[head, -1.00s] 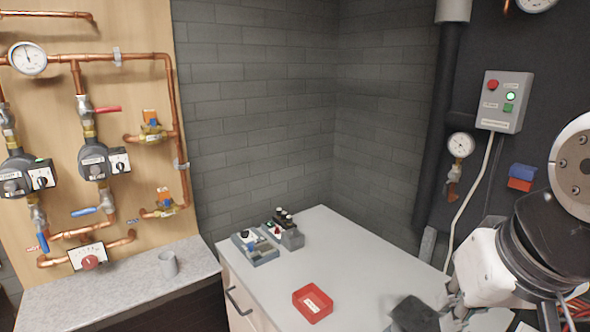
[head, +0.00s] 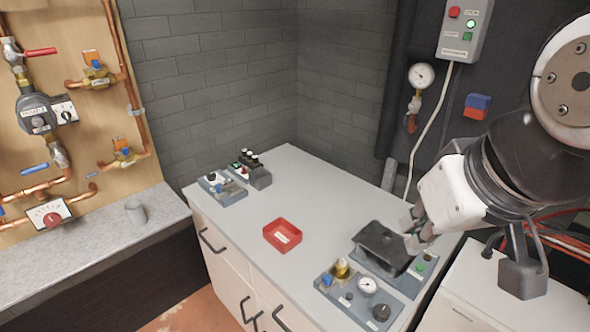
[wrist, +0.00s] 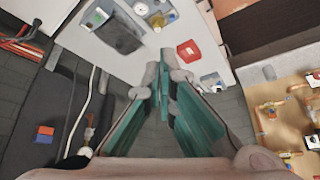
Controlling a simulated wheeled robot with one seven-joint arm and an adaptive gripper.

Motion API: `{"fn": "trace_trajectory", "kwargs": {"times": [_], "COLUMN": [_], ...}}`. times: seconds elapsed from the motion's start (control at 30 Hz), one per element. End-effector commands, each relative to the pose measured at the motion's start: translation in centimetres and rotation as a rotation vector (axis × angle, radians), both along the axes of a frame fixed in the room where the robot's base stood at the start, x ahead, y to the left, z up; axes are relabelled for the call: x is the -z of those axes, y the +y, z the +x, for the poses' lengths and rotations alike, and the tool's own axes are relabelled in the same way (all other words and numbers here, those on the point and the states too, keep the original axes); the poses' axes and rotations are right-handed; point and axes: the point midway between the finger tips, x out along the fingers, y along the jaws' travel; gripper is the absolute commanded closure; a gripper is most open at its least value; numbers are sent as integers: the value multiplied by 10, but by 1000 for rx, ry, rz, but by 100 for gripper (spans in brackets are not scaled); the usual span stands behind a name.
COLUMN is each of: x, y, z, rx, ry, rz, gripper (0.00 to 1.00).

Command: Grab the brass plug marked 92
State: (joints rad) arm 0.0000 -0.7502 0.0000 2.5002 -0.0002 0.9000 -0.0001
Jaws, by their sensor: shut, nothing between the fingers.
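A brass-coloured plug (head: 342,267) stands upright on the grey panel (head: 330,298) at the front of the bench. Its marking is too small to read. A brass-coloured piece shows near the top of the wrist view (wrist: 170,17). My gripper (head: 408,232) is above the bench's right side, to the right of and higher in the picture than the plug. Its fingers are closed with nothing between them, and it does not touch the plug. In the wrist view the fingertips (wrist: 160,72) point towards the bench.
The same panel carries a blue-handled fitting, a gauge (head: 368,286) and a black knob (head: 381,312). A red tray (head: 283,235) and small panels (head: 222,188) stand farther left, with clear bench between.

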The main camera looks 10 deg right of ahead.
Motion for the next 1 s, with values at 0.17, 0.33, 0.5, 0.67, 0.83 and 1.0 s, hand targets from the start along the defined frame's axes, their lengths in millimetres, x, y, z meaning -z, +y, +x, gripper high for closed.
{"fn": "trace_trajectory", "kwargs": {"times": [0.17, 0.33, 0.5, 0.67, 0.83, 1.0], "x": [0, 0, 1, 7, 22, 45], "y": [0, 0, 1, 4, 9, 11], "z": [0, 0, 4, 24, 61, 99], "rx": [0, 0, 11, 95, 270, 472], "ry": [0, 0, 9, 67, 169, 274], "rz": [0, 0, 17, 117, 261, 366], "gripper": [100, 100, 68, 50, 50, 50]}}
